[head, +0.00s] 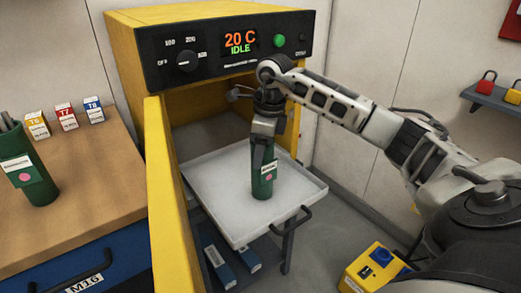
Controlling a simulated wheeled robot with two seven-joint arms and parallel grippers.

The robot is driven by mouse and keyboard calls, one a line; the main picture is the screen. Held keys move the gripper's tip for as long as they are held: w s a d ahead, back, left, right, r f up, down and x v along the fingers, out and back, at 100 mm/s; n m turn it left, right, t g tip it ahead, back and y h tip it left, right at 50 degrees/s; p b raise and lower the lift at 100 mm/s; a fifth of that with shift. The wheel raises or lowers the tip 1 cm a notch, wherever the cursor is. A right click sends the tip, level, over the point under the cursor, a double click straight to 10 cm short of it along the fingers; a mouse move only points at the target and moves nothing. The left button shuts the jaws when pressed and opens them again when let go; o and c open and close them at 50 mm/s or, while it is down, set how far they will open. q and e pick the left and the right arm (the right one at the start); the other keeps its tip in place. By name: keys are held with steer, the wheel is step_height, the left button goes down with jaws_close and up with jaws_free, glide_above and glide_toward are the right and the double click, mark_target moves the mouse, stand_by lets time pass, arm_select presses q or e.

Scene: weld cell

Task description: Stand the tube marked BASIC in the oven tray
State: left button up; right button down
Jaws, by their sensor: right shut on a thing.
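A green tube (262,184) with a white label and a pink dot stands upright on the pulled-out oven tray (215,193); its label is too small to read. My right gripper (262,150) is shut on the upper part of this tube from above. The tube's base appears to touch the tray, near its middle. The yellow oven (212,20) is open behind the tray, and its display reads 20 C IDLE. Another green tube (37,185), also with a white label and pink dot, stands on the wooden bench with rods in its top. My left gripper is out of view.
The yellow oven door (163,200) stands open left of the tray. Small boxes (66,117) line the back of the wooden bench (95,190). Blue boxes (219,268) lie below the tray. A yellow control box (375,265) is at the lower right. The tray is otherwise clear.

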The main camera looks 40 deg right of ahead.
stand_by(0.3)
steer(key=c, duration=0.6)
jaws_free()
steer(key=shift+f, duration=0.2)
steer(key=shift+o, duration=0.2)
steer(key=r, duration=0.4)
steer(key=s+r, duration=0.1)
steer(key=r, duration=0.3)
steer(key=d+r, duration=0.1)
steer(key=r, duration=0.3)
steer(key=shift+s+r+p, duration=0.1)
steer(key=shift+s+p, duration=0.1)
steer(key=shift+p, duration=0.1)
